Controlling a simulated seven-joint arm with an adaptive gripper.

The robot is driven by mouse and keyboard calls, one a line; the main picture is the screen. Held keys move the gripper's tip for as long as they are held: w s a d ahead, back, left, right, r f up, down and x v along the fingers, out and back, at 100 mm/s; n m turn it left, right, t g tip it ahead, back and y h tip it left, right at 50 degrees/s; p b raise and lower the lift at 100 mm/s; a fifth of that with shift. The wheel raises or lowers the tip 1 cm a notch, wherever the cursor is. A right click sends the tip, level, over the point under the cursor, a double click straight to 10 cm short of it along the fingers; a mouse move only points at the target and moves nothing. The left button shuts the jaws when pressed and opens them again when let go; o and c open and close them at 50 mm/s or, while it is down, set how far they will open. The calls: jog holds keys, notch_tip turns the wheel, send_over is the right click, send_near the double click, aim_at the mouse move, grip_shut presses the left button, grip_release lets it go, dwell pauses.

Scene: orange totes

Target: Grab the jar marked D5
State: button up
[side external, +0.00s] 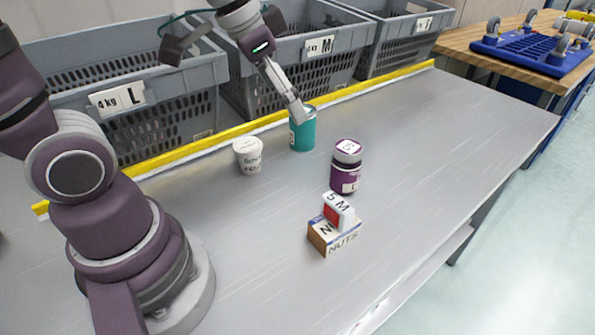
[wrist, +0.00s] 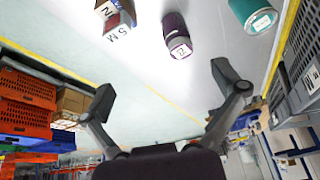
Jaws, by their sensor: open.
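A purple jar (side external: 345,172) with a white-labelled lid stands upright on the grey bench in the side view; it also shows at the top of the wrist view (wrist: 174,28). Its lid marking is too small to read surely. A teal can (side external: 303,135) stands behind it to the left, and shows at the top right of the wrist view (wrist: 240,8). I cannot make out D5 on either. My gripper (side external: 236,82) is open and empty above the bench's back side; one finger overlaps the teal can's top in the side view. Its spread fingers show in the wrist view (wrist: 163,90).
A white cup (side external: 248,157) stands left of the teal can. Grey crates (side external: 150,118) line the back behind a yellow strip (side external: 200,146). The bench's right side is clear.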

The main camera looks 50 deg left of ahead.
jog(key=w+a+f+m+h, duration=0.1)
jog(key=w+f+m, duration=0.1)
jog(key=w+f, duration=0.3)
jog(key=m+g, duration=0.1)
jog(key=m, duration=0.1)
send_near(346, 163)
jog(key=shift+w+a+f+h, duration=0.15)
jog(key=shift+w+a+f, duration=0.3)
jog(key=shift+a, duration=0.1)
jog(key=shift+w+a+f+h, duration=0.15)
jog(key=shift+w+a+f, duration=0.15)
jog(key=shift+a+f, duration=0.25)
jog(key=x, duration=1)
jog(key=shift+w+d+f, duration=0.1)
jog(key=shift+d, duration=0.05)
jog(key=c, duration=1.3)
